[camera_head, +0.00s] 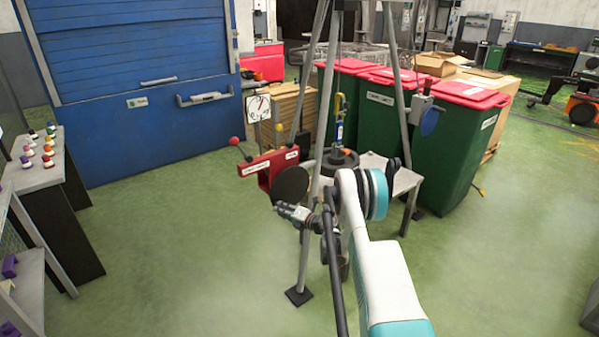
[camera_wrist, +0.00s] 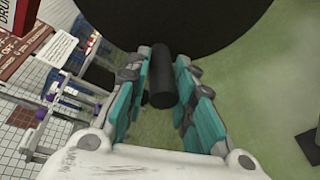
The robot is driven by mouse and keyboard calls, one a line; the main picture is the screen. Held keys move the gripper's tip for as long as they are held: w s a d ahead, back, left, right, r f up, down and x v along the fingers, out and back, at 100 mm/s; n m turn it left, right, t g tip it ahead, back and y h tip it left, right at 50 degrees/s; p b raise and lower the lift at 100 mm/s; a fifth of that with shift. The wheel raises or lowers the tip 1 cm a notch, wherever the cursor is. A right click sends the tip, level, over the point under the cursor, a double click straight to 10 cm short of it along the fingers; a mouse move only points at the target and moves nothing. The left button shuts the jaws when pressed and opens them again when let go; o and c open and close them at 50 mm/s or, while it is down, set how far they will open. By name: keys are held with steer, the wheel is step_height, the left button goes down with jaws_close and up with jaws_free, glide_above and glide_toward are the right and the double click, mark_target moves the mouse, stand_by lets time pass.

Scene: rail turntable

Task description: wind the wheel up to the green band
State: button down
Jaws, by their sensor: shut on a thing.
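The wheel is a dark round disc (camera_head: 290,185) on the near side of a red housing (camera_head: 262,168) on the tripod. In the wrist view the black wheel (camera_wrist: 190,22) fills the top, and a black cylindrical handle (camera_wrist: 161,80) sticks out from it. My gripper (camera_head: 284,208) is at the wheel's lower edge. In the wrist view the teal fingers of my gripper (camera_wrist: 162,85) stand on either side of the handle and are shut on it. A white dial (camera_head: 257,107) stands above the housing; its needle reading and any green band are too small to tell.
Green bins with red lids (camera_head: 468,95) stand behind right. The green floor (camera_head: 180,230) is clear at front left.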

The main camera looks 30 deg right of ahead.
steer(key=c, duration=1.2)
jaws_free()
steer(key=shift+w+a+r, duration=0.1)
steer(key=shift+a+r, duration=0.1)
steer(key=shift+r, duration=0.05)
steer(key=shift+d+f, duration=0.1)
steer(key=shift+s+d, duration=0.1)
steer(key=shift+s, duration=0.4)
steer(key=s, duration=0.7)
steer(key=shift+d, duration=0.3)
